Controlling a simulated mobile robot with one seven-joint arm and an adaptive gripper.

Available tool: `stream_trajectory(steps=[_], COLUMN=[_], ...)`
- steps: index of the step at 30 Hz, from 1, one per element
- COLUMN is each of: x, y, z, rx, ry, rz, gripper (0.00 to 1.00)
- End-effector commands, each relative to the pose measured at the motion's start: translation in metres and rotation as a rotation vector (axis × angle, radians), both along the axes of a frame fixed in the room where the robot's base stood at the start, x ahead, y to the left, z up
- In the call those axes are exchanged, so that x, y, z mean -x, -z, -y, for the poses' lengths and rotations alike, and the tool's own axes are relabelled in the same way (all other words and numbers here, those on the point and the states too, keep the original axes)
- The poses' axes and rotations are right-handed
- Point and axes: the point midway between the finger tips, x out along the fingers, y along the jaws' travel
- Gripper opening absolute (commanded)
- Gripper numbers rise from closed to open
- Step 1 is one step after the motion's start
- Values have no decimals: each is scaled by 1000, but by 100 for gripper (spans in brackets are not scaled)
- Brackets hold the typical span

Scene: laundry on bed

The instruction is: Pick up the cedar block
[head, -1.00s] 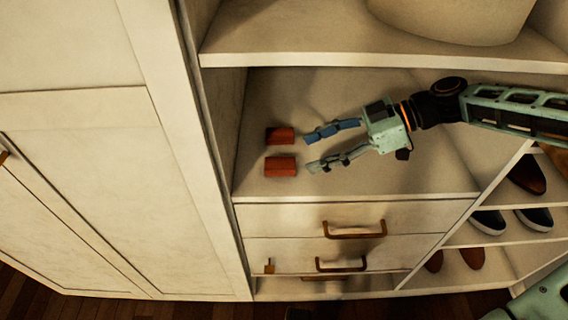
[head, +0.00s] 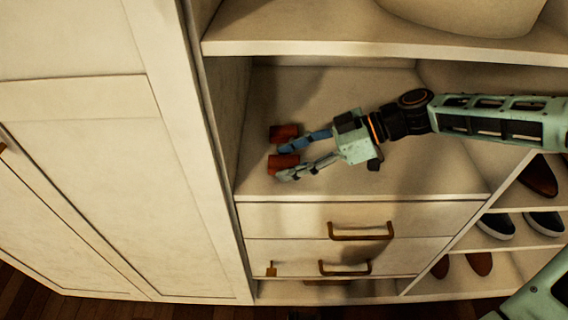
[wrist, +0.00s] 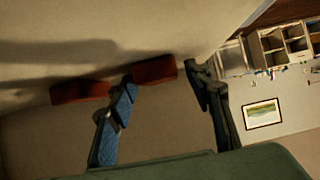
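Two similar red-brown blocks lie on the cabinet shelf (head: 400,175), one behind the other; I cannot tell by look which is cedar. The rear block (head: 284,131) lies outside my gripper, beside its blue-padded finger; it also shows at left in the wrist view (wrist: 80,91). The front block (head: 282,162) lies between the fingertips of my gripper (head: 288,162), and between them in the wrist view (wrist: 155,70). My gripper is open, its fingers spread on either side of the front block. Whether a finger touches either block is unclear.
The cabinet's left wall (head: 228,110) stands close beyond the blocks. An upper shelf (head: 330,47) with a pale rounded container (head: 465,12) is above. Drawers with handles (head: 360,236) are below, shoes (head: 497,226) at lower right. The shelf right of my gripper is free.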

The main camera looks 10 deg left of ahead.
Motion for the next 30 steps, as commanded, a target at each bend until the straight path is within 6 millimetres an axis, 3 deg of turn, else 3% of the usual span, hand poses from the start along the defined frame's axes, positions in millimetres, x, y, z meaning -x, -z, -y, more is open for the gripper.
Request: stream_trajectory(steps=[8,19,26,30], x=[0,-1,-1,26], y=[0,-8,-40,-37], z=[0,0,1,10], rx=[0,0,0,0], ry=[0,0,2,3], rz=[0,1,3,-3], gripper=[15,15,15,15])
